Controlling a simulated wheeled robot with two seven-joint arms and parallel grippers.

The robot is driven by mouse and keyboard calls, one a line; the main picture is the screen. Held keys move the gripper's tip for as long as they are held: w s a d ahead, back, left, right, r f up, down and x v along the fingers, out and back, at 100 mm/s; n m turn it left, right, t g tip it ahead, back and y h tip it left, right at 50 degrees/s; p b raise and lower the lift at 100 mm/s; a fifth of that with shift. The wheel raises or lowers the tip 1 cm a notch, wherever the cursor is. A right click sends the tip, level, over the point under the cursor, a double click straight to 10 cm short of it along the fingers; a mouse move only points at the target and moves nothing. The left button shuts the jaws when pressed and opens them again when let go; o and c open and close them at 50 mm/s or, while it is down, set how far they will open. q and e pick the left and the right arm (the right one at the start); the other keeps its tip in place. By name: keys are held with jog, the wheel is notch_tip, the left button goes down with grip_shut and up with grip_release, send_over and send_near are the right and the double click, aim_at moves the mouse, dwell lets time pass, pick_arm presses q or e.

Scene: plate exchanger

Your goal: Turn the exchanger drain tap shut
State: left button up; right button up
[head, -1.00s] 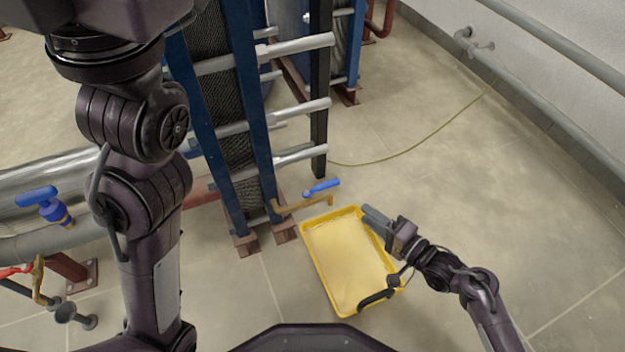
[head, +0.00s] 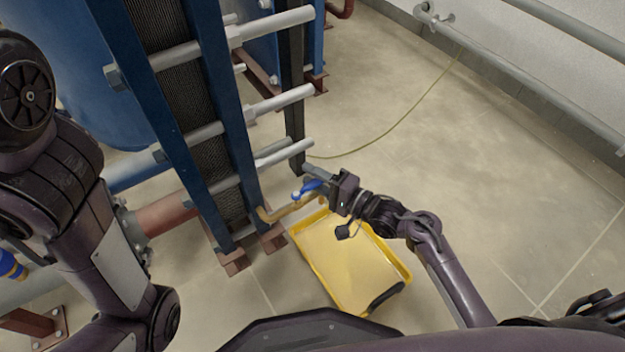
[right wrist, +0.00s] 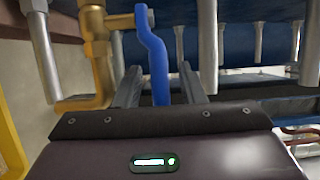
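The drain tap (head: 275,214) is a brass fitting low on the front of the blue-framed exchanger, with a blue lever (head: 308,187). In the right wrist view the brass body (right wrist: 97,45) is at upper left and the bent blue lever (right wrist: 158,65) runs down between my fingers. My right gripper (head: 315,178) is at the lever; in the wrist view its two fingers (right wrist: 160,78) stand apart on either side of it, with gaps showing. The lever's lower end is hidden behind the gripper body. My left arm shows at the left; its gripper is out of view.
A yellow tray (head: 345,265) lies on the floor below my right arm. The plate exchanger (head: 205,110) with its long bolts (head: 275,105) rises just left of the tap. A thin hose (head: 405,125) crosses the open floor to the right.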

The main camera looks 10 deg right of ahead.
jog(key=shift+w+a, duration=0.15)
grip_shut()
dwell(0.4)
